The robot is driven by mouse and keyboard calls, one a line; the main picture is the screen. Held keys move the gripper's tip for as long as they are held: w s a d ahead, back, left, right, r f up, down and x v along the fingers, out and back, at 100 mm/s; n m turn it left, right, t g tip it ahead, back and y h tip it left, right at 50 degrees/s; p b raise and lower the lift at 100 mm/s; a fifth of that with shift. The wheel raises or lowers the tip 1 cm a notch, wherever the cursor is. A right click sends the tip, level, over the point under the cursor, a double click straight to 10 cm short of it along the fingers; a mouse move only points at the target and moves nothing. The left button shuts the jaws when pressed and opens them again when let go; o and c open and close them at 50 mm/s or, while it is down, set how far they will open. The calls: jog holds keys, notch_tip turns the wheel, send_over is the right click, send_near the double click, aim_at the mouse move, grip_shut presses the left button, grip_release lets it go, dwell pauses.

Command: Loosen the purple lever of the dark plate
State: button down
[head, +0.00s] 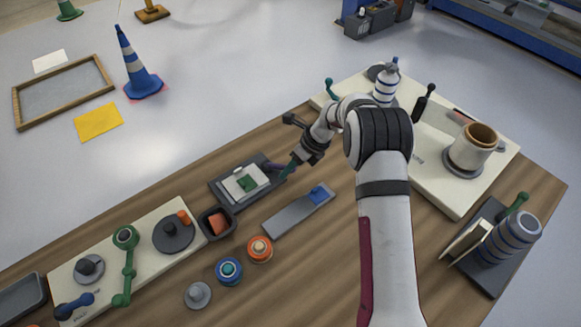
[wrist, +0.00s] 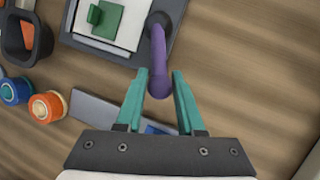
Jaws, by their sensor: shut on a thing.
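The dark plate (head: 217,190) lies on the wooden table, with a white sheet (head: 233,188) and a green block (head: 247,183) on it. It also shows at the top of the wrist view (wrist: 82,41). Its purple lever (wrist: 157,62) is pivoted at the plate's right side and points toward my gripper (wrist: 159,82). The teal fingers stand on both sides of the lever's free end and are shut on it. In the head view the gripper (head: 290,166) is at the plate's right edge, and the lever (head: 274,166) is partly hidden.
A dark bowl (head: 205,228) with a reddish thing stands beside the plate. A grey block (head: 285,218) with a blue part lies in front of it. Orange (head: 260,248) and blue (head: 228,270) round pieces stand nearer. A cream board (head: 445,185) with a mug (head: 470,150) is at right.

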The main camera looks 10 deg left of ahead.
jog(key=shift+w, duration=0.15)
dwell(0.4)
jog(key=shift+w+d+n+g, duration=0.2)
jog(key=shift+w+n+g, duration=0.5)
jog(key=shift+n, duration=0.7)
jog(key=shift+w+n+g, duration=0.6)
jog(key=shift+w+n, duration=0.4)
jog(key=shift+n, duration=0.5)
jog(key=c, duration=0.5)
grip_release()
jog(key=shift+c, duration=0.2)
